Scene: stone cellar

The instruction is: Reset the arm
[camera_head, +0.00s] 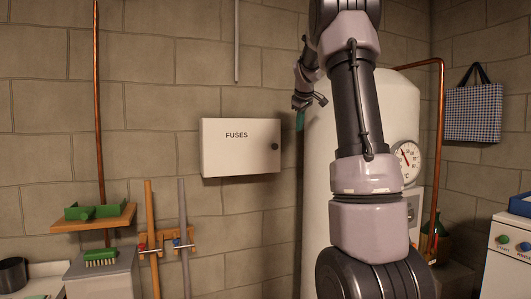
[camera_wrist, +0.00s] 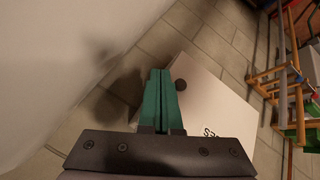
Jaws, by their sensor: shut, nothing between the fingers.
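My arm rises along the right middle of the head view, and its wrist hangs at the upper centre. My gripper (camera_head: 299,120) points down with its green fingers, in front of the wall between the fuse box and the white tank. In the wrist view my gripper (camera_wrist: 160,75) has its two green fingers pressed together with nothing between them. The white fuse box (camera_head: 240,148), marked FUSES, is closed and lies just left of the fingers in the head view. It also shows behind them in the wrist view (camera_wrist: 215,105).
The white tank (camera_head: 318,190) with a dial gauge (camera_head: 405,155) stands behind my arm. At left are a wooden shelf (camera_head: 120,220) with a green tray (camera_head: 90,212), and a rack holding poles (camera_head: 152,240). A checked bag (camera_head: 473,112) hangs at right, above a white machine (camera_head: 505,265).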

